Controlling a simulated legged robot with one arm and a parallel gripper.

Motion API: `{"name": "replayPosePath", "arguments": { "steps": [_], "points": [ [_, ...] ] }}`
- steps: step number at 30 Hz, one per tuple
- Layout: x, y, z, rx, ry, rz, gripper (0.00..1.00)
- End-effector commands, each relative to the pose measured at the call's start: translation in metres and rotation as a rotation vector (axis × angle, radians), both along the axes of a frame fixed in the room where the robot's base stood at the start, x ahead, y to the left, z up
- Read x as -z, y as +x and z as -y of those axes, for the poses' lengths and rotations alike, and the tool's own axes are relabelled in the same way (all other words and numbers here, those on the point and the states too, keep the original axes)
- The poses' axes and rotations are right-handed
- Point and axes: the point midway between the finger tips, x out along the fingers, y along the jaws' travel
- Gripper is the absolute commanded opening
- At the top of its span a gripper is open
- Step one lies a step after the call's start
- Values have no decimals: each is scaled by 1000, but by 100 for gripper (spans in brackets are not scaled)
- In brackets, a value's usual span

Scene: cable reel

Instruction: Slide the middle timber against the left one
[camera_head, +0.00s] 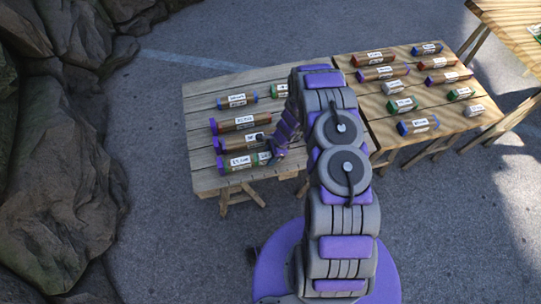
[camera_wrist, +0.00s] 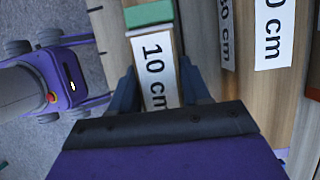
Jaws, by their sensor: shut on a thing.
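My gripper (camera_head: 275,155) is at the front right part of the left table. In the wrist view its two dark fingers (camera_wrist: 160,88) are shut on a short timber (camera_wrist: 155,75) with a green end and a "10 cm" label. In the head view my fingers partly hide this timber (camera_head: 263,158). A purple-ended labelled timber (camera_head: 236,162) lies to its left. A brown timber (camera_head: 250,139) lies behind, and a longer one (camera_head: 240,123) lies farther back. I cannot tell for certain which pieces are the middle and left timbers.
The left table (camera_head: 205,182) also carries a blue-ended piece (camera_head: 237,101) and a green-ended piece (camera_head: 280,91) at the back. A right table (camera_head: 385,130) holds several more labelled timbers. Rocks (camera_head: 55,170) stand at far left. Bare planks show at the left table's front.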

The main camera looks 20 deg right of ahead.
Motion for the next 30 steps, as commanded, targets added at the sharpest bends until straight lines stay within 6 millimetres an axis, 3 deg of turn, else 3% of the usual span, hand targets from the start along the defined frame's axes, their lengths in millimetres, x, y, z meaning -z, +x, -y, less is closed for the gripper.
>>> {"name": "replayPosePath", "arguments": {
  "steps": [2,3,12,23,30],
  "points": [
    [1,-2,-4,-6,4,-5,16],
    [1,-2,-4,-6,4,-4,49],
    [1,-1,-4,-5,0,-2,76],
    [-4,0,1,-3,1,0,76],
    [-42,0,16,-1,1,3,76]
  ]
}}
